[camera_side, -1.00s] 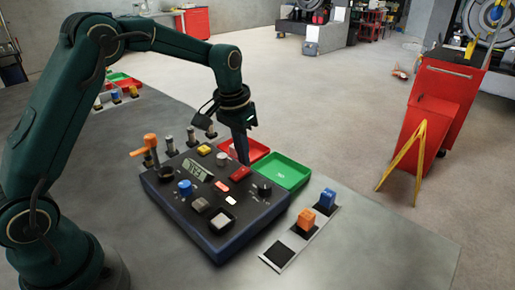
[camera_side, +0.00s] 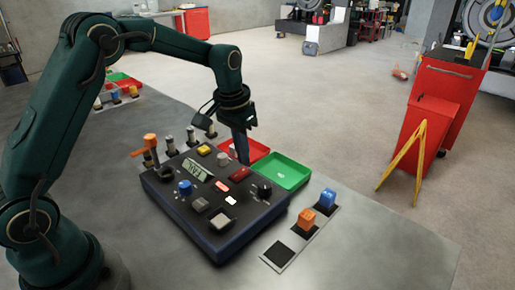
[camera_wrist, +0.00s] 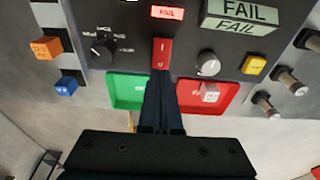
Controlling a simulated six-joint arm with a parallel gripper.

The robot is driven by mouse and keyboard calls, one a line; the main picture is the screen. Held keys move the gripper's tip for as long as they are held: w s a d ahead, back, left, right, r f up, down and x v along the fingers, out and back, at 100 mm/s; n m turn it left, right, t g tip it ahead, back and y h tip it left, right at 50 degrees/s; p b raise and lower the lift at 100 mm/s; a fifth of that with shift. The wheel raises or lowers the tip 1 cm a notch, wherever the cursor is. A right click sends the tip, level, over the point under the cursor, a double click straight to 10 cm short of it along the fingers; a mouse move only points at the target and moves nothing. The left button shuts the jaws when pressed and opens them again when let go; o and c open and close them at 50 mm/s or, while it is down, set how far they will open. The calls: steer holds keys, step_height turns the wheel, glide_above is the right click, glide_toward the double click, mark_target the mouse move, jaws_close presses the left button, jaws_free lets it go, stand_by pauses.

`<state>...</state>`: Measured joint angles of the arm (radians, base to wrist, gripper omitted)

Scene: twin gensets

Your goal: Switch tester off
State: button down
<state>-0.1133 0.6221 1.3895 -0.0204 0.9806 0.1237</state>
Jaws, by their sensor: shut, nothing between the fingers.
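The tester (camera_side: 222,235) is a dark box on the bench with a display, buttons and knobs. Its red rocker switch (camera_side: 240,173), marked I and O, also shows in the wrist view (camera_wrist: 162,53). The display (camera_wrist: 240,15) reads FAIL, and a small red indicator (camera_wrist: 167,13) beside it also reads FAIL. My gripper (camera_wrist: 161,78) is shut and empty, pointing down at the tester's edge by the O end of the switch. It also shows in the side view (camera_side: 242,158). I cannot tell whether the fingertips touch the switch.
A green tray (camera_side: 290,170) and a red tray (camera_side: 258,147) lie beside the tester, close to my fingers. A rotary knob (camera_wrist: 103,50) and a round grey knob (camera_wrist: 208,63) flank the switch. Orange (camera_side: 306,217) and blue (camera_side: 328,197) blocks stand on a strip at the right.

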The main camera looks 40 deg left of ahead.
mark_target(244, 170)
steer(key=shift+f, duration=0.95)
stand_by(0.3)
steer(key=shift+r, duration=3.55)
steer(key=shift+r, duration=0.1)
steer(key=s+d+r+t, duration=0.3)
steer(key=s+r, duration=0.7)
steer(key=s+f, duration=0.7)
steer(key=s, duration=0.4)
steer(key=shift+s+d+f+t, duration=0.15)
steer(key=shift+s+d+t, duration=0.1)
steer(key=shift+d+t, duration=0.2)
